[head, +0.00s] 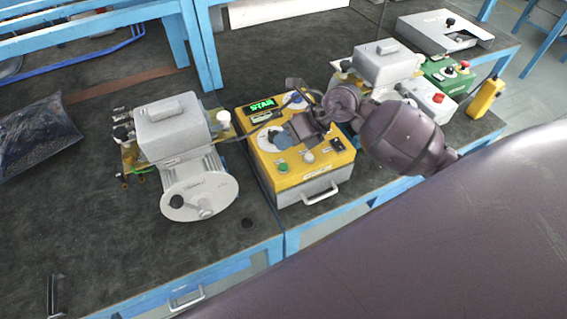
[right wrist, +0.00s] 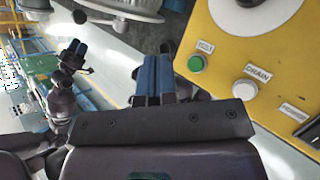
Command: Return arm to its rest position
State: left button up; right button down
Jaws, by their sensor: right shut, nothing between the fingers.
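My right arm (head: 398,135) reaches in from the right over the yellow control box (head: 320,178). My right gripper (head: 280,135) is above the box's panel, close to its round dial. In the right wrist view its blue-tipped fingers (right wrist: 155,76) are together with nothing between them. The yellow panel (right wrist: 275,60) with a green button (right wrist: 195,63) lies right of them there. An arm with a gripper, seemingly my left gripper (right wrist: 76,50), shows small at the left of the right wrist view. Its finger gap is too small to judge.
A grey-white machine with a round crank disc (head: 200,197) stands left of the yellow box. A second grey machine (head: 382,64), a green box (head: 447,70) and a yellow pendant (head: 485,97) stand to the right. A dark bag (head: 35,135) lies far left. The front-left bench top is mostly clear.

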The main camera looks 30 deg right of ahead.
dwell(0.7)
jog(key=s+a+r+m+t+y, duration=0.25)
jog(key=a+m+t+y, duration=0.3)
jog(key=m, duration=0.35)
jog(key=s+d+f+m+t+h, duration=0.25)
jog(key=d+m+t+h, duration=0.2)
jog(key=m, duration=0.45)
jog(key=s+d+f+m+t+h, duration=0.1)
jog(key=d+f+m+t+h, duration=0.3)
jog(key=m, duration=0.6)
jog(key=s+d+f+m+g+h, duration=0.1)
jog(key=s+f+m+g+h, duration=0.4)
jog(key=s+f+m, duration=0.4)
notch_tip(320, 180, down, 3)
jog(key=shift+s+r+m+g, duration=0.1)
jog(key=shift+s+m+g, duration=0.15)
jog(key=shift+m+g, duration=0.5)
